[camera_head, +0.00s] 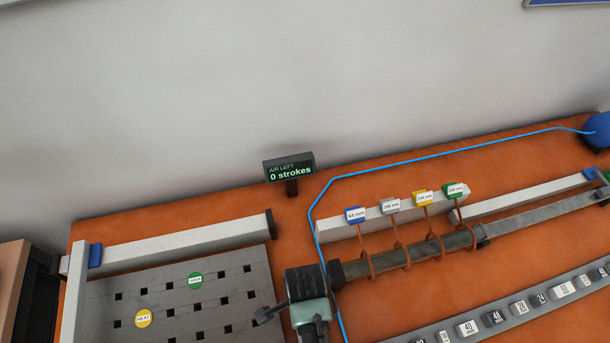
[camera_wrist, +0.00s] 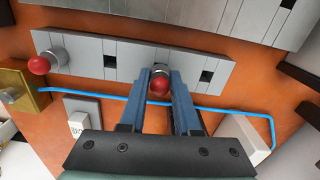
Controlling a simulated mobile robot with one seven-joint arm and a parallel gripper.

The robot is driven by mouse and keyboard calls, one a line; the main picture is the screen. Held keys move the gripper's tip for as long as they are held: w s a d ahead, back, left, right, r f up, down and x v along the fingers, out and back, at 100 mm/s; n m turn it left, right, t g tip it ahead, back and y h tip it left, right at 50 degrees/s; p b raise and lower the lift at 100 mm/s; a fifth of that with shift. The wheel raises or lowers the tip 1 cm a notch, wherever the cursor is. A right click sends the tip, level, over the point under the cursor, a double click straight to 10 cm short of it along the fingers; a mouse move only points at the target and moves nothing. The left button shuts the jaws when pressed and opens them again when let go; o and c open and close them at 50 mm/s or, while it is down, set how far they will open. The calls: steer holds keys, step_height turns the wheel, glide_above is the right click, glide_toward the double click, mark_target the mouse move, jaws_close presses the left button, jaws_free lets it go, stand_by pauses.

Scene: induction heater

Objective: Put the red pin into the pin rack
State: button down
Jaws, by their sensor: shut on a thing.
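In the wrist view, my gripper (camera_wrist: 160,88) has its two blue fingers shut on a red-headed pin (camera_wrist: 159,84). A grey collar shows just behind the red head. The pin is over the light grey strip with square holes (camera_wrist: 135,62), which looks like the pin rack; its lower end is hidden, so I cannot tell whether it is in a hole. A second red-headed pin (camera_wrist: 40,65) stands at the left end of this strip. Open square holes show on both sides of my fingers. I cannot make out the red pins in the head view.
A blue hose (camera_wrist: 90,95) runs past the strip. A brass-coloured block (camera_wrist: 22,88) stands at left and a pale box (camera_wrist: 243,140) at lower right. The head view shows a perforated grey plate (camera_head: 220,265) and a display (camera_head: 289,170) reading 0 strokes.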

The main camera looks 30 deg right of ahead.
steer(key=shift+f, duration=0.45)
steer(key=c, duration=0.5)
jaws_free()
steer(key=shift+c, duration=0.2)
step_height(320, 180, up, 13)
steer(key=shift+b, duration=0.4)
